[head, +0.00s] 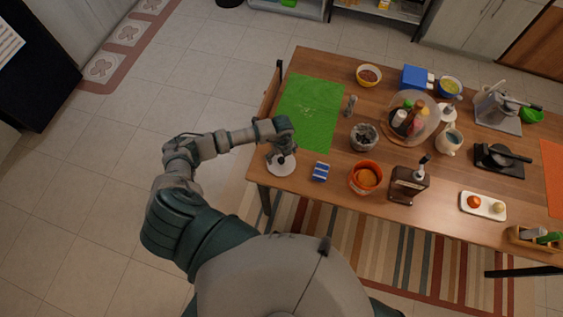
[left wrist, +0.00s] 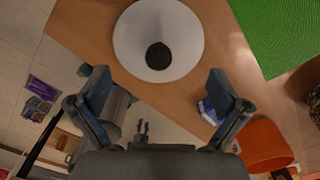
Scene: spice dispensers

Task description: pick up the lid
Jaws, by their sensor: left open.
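The lid (head: 281,168) is a white disc with a dark knob. It lies flat on the wooden table near its left front corner. In the left wrist view the lid (left wrist: 187,38) is at the top centre, with its black knob (left wrist: 158,56) in the middle. My left gripper (head: 280,156) is over the lid and partly covers it in the head view. In the left wrist view its two fingers (left wrist: 160,80) are spread apart with nothing between them, and the lid is beyond their tips. My right gripper is not in view.
A blue-and-white packet (head: 320,171) and an orange pot (head: 365,177) stand right of the lid. A green mat (head: 310,112) lies behind it. A glass jar (head: 364,137) and a brown dispenser (head: 408,184) stand farther right. The table's left edge is close to the lid.

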